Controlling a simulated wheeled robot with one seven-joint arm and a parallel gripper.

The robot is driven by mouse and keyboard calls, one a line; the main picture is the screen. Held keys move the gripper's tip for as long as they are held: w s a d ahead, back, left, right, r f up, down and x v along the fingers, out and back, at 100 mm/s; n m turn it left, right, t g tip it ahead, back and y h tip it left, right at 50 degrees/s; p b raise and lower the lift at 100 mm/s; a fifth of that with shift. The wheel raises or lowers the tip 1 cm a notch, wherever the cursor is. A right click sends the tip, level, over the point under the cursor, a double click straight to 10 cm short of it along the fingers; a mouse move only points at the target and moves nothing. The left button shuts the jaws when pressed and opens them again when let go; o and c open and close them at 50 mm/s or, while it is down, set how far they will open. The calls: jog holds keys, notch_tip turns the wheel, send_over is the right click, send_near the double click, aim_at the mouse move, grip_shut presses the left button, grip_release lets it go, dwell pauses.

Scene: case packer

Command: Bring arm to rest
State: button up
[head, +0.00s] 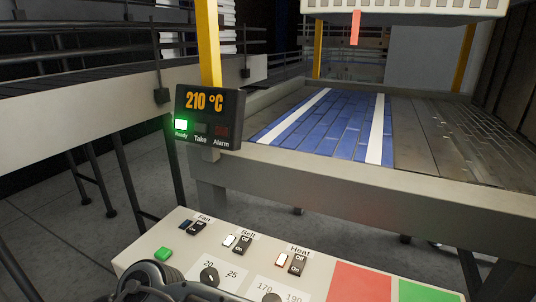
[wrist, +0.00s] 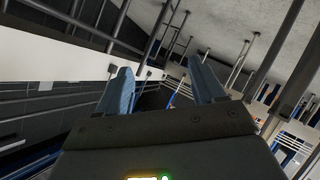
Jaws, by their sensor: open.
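My gripper (wrist: 160,64) shows in the wrist view with its two blue fingers spread apart. Nothing is between the fingers, and they touch nothing that I can see. Behind them are rails, posts and grey floor, tilted in the picture. In the head view, a dark rounded part of my arm (head: 160,283) shows at the bottom edge, in front of the control panel's lower left. The fingers cannot be made out there.
A pale control panel (head: 190,228) carries Fan, Belt and Heat switches, dials, and red and green patches. A display (head: 208,117) reads 210 °C with its green Ready light lit. Behind is a blue belt (head: 322,122) with white stripes, in a grey frame (head: 400,188).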

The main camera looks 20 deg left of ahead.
jog(key=s+d+r+m+g+y, duration=0.1)
jog(key=s+r+m+y, duration=0.1)
jog(key=r+y, duration=0.45)
jog(key=s+d+r+m+g+y, duration=0.1)
jog(key=s+r+m+g+y, duration=0.15)
jog(key=r+y, duration=0.35)
jog(key=w+d+r+m+t+y, duration=0.1)
jog(key=w+d+m+t+y, duration=0.1)
jog(key=w+d+m+t, duration=0.6)
jog(key=w+d+r+m+t+y, duration=0.1)
jog(key=w+d+m+t+y, duration=0.3)
jog(key=m+t, duration=0.9)
jog(key=d+f+m+t+h, duration=0.5)
jog(key=d+t+h, duration=0.2)
jog(key=d+h, duration=0.25)
jog(key=d+f+m+t+h, duration=0.55)
jog(key=d+h, duration=0.25)
jog(key=d, duration=0.3)
jog(key=s+d+f+g+h, duration=0.1)
jog(key=s+d+g+h, duration=0.1)
jog(key=s+d+h, duration=0.2)
jog(key=s+d+f+g+h, duration=0.2)
jog(key=s+d+h, duration=0.2)
jog(key=s+d, duration=0.6)
jog(key=d, duration=0.7)
jog(key=shift+s+d+f+m+g, duration=0.2)
jog(key=shift+d+f+m+g, duration=0.1)
jog(key=shift+g, duration=0.1)
